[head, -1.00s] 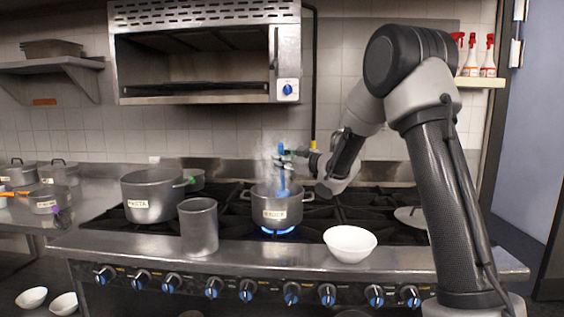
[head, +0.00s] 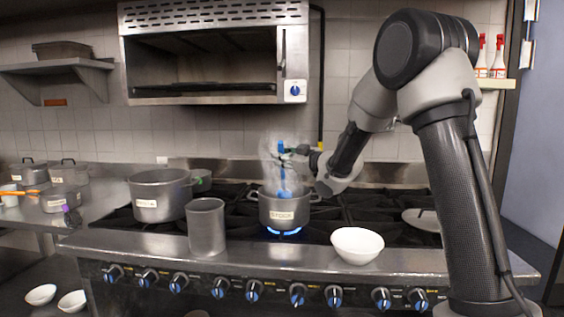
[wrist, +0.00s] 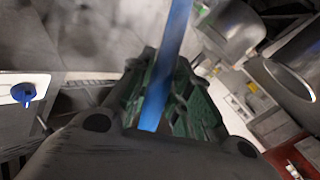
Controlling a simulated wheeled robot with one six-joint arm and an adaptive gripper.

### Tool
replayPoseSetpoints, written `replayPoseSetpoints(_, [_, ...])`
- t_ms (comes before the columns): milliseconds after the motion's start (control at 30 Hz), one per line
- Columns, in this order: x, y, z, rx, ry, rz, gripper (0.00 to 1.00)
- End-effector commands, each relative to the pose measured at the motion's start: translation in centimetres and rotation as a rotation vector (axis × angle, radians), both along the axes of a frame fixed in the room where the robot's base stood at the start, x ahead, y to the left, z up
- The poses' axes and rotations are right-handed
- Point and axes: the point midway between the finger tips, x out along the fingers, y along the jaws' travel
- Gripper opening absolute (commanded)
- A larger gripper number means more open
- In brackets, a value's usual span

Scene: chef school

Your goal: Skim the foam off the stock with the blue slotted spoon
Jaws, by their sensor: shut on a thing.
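The stock pot (head: 283,212), grey with a STOCK label, stands on a lit burner with a blue flame and steam above it. The blue slotted spoon (head: 282,178) stands nearly upright over the pot, its lower end at or inside the rim. My gripper (head: 290,151) is shut on the spoon's handle, above the pot. In the wrist view the blue handle (wrist: 172,60) runs between my gripper's green-padded fingers (wrist: 160,105). The stock surface, any foam and the spoon's lowest part are hidden by the pot wall.
A larger labelled pot (head: 158,199) and a tall grey container (head: 206,229) stand left of the stock pot. A white bowl (head: 357,247) sits at the stove's front edge, right of it. A lid (head: 424,219) lies farther right. More pots stand on the left counter.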

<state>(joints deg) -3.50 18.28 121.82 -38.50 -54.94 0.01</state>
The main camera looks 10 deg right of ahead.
Motion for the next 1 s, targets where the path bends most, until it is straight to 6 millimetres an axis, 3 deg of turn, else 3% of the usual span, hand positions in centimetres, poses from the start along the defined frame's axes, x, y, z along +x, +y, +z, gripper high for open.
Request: replayPoseSetpoints(1000, [0.0, 0.0, 11.2, -0.001, -0.003, 0.001, 0.0])
